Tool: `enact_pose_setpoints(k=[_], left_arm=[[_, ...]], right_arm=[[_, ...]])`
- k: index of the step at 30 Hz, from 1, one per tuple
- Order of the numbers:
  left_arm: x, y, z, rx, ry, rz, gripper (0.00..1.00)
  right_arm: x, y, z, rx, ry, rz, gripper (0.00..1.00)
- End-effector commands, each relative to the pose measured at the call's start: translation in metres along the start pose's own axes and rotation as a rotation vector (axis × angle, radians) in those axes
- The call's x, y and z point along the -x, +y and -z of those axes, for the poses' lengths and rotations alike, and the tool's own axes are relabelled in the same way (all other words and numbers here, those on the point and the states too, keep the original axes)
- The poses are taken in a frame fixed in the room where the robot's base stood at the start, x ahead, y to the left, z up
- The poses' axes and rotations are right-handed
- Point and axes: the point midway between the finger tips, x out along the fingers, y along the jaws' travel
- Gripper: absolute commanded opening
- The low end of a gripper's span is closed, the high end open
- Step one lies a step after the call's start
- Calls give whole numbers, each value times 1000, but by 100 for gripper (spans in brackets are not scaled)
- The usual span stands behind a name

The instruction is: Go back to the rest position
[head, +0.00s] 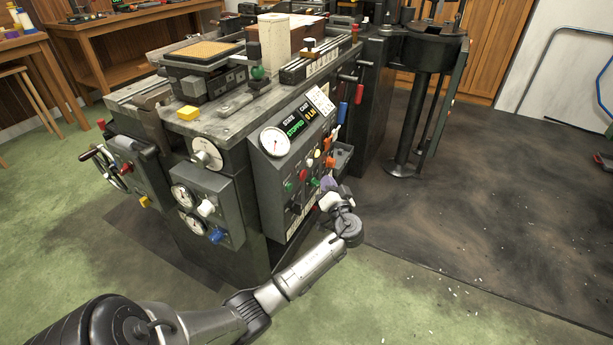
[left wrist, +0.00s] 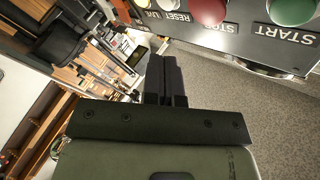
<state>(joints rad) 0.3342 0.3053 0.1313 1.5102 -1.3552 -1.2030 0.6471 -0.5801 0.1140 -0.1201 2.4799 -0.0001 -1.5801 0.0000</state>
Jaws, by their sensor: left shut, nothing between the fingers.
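My left arm comes in from the lower left in the head view. My left gripper (head: 332,188) is beside the lower right part of the type caster's control panel (head: 268,160). In the left wrist view my left gripper (left wrist: 172,72) has its two dark fingers together, with nothing between them. The panel's buttons show just above it there: a green START button (left wrist: 290,10) and a red button (left wrist: 209,10). I cannot tell whether the fingers touch the panel. My right gripper is in neither view.
A dark cylinder on a post (head: 402,165) stands to the right. Wooden benches (head: 120,30) are behind. Green floor (head: 60,230) is open at the left.

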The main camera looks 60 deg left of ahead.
Motion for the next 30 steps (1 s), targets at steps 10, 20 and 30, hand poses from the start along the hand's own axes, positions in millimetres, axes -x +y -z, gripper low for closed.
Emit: enact_pose_setpoints(k=[10, 20, 30], left_arm=[[0, 0, 0, 0, 0, 0, 0], [2, 4, -18, -195, -124, -57, 0], [97, 0, 39, -93, -236, -674, 0]], right_arm=[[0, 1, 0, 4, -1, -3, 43], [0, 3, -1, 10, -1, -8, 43], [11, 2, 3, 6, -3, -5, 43]])
